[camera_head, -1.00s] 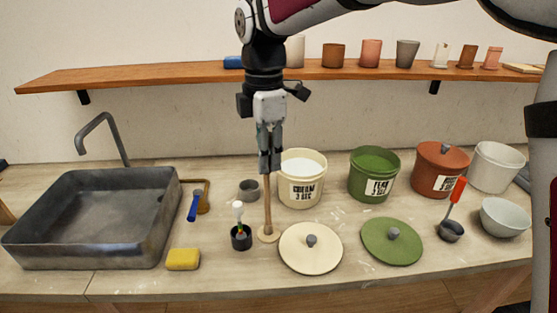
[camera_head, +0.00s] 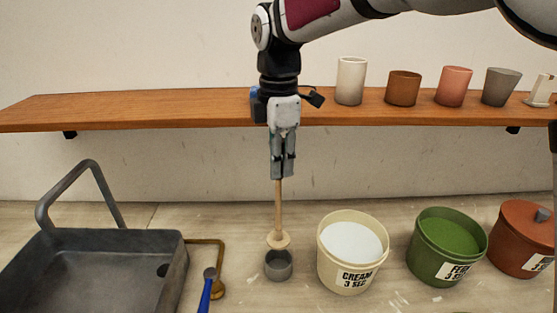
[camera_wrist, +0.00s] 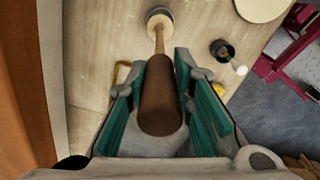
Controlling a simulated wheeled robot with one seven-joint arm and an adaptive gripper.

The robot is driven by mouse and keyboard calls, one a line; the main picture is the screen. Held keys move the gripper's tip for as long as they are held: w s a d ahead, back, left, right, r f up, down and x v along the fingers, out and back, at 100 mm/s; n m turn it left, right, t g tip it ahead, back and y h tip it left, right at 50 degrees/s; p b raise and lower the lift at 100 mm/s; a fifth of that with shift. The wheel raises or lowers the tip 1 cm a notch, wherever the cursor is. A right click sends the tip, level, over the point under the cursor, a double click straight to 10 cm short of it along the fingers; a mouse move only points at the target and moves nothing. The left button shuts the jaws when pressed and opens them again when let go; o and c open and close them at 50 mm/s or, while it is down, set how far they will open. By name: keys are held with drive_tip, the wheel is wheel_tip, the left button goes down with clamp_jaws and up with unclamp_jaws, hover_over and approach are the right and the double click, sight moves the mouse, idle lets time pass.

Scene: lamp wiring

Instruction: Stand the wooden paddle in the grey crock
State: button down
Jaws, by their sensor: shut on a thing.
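My gripper (camera_head: 282,172) is shut on the handle of the wooden paddle (camera_head: 278,212). The paddle hangs upright, with its pale round disc at the bottom. The grey crock (camera_head: 279,267) stands on the counter, and the disc shows just above its far rim in the head view. I cannot tell whether the disc is directly over the opening or a little behind it. In the wrist view, the paddle's dark brown handle end (camera_wrist: 160,100) sits between the teal finger pads, and its disc is at the top.
A cream bucket (camera_head: 349,278) stands right of the crock, with a green bucket (camera_head: 446,250) and a lidded red-brown bucket (camera_head: 522,240) beyond. A blue-handled tool (camera_head: 207,290) and the sink (camera_head: 110,270) are to the left. A shelf (camera_head: 200,108) with cups runs behind.

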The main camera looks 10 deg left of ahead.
idle(0.3)
drive_tip(key=shift+f+b, duration=0.9)
drive_tip(key=shift+f, duration=2)
drive_tip(key=shift+f+b, duration=0.8)
drive_tip(key=shift+f, duration=2)
drive_tip(key=c, duration=1.3)
unclamp_jaws()
